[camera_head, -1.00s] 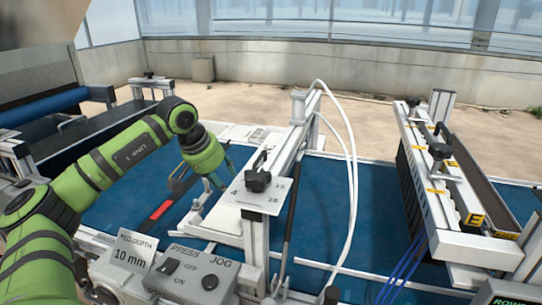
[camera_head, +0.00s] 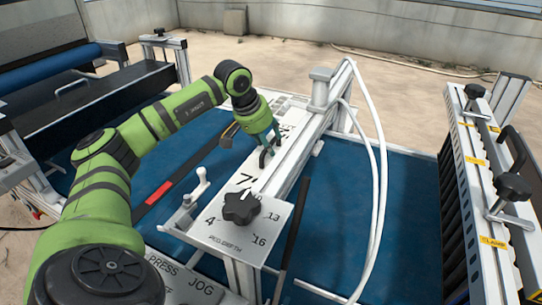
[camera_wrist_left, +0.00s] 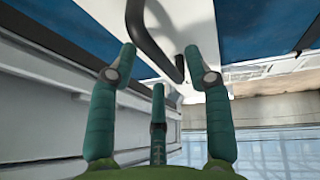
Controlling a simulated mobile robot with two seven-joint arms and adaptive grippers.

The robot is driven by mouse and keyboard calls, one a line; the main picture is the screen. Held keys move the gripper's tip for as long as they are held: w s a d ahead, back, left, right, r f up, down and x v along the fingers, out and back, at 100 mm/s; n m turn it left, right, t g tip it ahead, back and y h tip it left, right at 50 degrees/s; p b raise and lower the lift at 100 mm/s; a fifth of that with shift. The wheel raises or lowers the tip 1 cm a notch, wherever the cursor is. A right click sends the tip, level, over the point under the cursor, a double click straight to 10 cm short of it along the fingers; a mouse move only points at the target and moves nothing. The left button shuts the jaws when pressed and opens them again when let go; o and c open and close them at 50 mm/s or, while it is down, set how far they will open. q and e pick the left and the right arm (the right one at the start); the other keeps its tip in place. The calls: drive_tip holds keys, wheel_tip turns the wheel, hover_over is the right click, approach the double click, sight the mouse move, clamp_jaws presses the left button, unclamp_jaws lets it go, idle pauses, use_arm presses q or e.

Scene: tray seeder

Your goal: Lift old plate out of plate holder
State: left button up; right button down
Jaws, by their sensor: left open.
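A white plate with large dark figures (camera_head: 245,180) lies beside the slanting metal beam in the head view. I cannot clearly separate the old plate from its holder. My left gripper (camera_head: 269,160) is open over the far part of this white area, fingers pointing down. In the left wrist view the gripper (camera_wrist_left: 159,62) has its green fingers spread. A dark bent handle (camera_wrist_left: 147,38) runs over a white surface just beyond and between the fingertips. The fingers do not visibly grip it. My right gripper is not in view.
A black star knob (camera_head: 241,207) stands on the scale plate (camera_head: 277,230) in front of the gripper. The metal beam (camera_head: 308,150) and white hoses (camera_head: 378,170) are close on the right. Blue belt (camera_head: 400,200) lies beyond them.

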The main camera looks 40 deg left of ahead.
use_arm(q)
drive_tip(key=x, duration=0.2)
drive_tip(key=shift+w+f, duration=0.3)
drive_tip(key=shift+w, duration=0.1)
clamp_jaws()
drive_tip(key=shift+r, duration=0.1)
